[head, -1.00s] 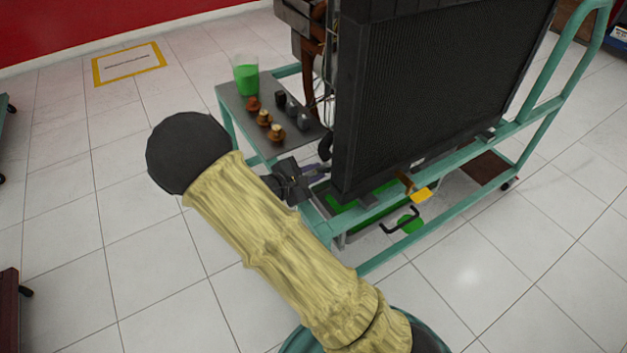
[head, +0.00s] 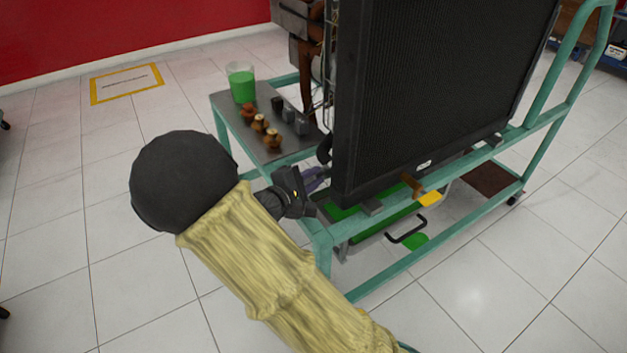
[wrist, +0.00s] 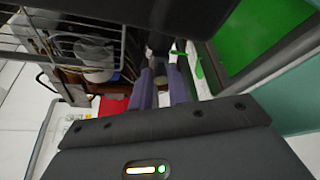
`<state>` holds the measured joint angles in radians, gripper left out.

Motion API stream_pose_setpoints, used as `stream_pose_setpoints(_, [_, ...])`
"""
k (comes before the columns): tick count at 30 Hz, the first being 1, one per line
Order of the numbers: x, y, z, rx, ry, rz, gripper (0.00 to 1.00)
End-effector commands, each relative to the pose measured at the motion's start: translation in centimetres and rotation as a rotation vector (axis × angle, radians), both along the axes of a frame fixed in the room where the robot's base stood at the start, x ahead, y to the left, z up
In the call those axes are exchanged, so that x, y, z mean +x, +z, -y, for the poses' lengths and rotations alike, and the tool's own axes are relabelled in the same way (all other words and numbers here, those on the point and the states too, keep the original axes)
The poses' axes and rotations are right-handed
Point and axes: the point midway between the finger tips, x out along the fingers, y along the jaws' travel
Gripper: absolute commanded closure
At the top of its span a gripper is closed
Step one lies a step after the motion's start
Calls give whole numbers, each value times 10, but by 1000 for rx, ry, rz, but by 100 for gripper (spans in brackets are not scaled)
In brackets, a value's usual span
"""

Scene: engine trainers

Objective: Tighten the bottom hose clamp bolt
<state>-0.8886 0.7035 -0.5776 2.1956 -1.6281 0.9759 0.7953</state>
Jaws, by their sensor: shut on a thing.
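My gripper (head: 316,177) is at the lower left corner of the black radiator (head: 440,90), beside the lower end of a dark hose (head: 325,149). In the wrist view its two purple-grey fingers (wrist: 163,72) point away from the camera, close together. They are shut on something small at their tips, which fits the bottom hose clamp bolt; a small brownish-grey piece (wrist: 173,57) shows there. The clamp itself cannot be made out, and the fingers and radiator hide most of the contact.
A green-framed cart (head: 318,232) carries the radiator. Its grey side shelf (head: 232,115) holds a cup of green liquid (head: 242,84) and several small caps. A tray with green liquid (head: 375,225) lies under the radiator. White floor (head: 130,290) is clear at left.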

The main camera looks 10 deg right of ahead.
Motion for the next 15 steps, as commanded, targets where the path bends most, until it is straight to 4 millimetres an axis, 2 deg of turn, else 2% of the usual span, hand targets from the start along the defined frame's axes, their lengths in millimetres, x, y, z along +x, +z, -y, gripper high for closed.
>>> stream_pose_setpoints(7, [1,0,-2,1,5,-1,100])
stream_pose_setpoints(8, [1,0,-2,1,5,-1,77])
stream_pose_setpoints(10, [1,0,-2,1,5,-2,63])
stream_pose_setpoints(15, [0,0,-1,0,2,-2,61])
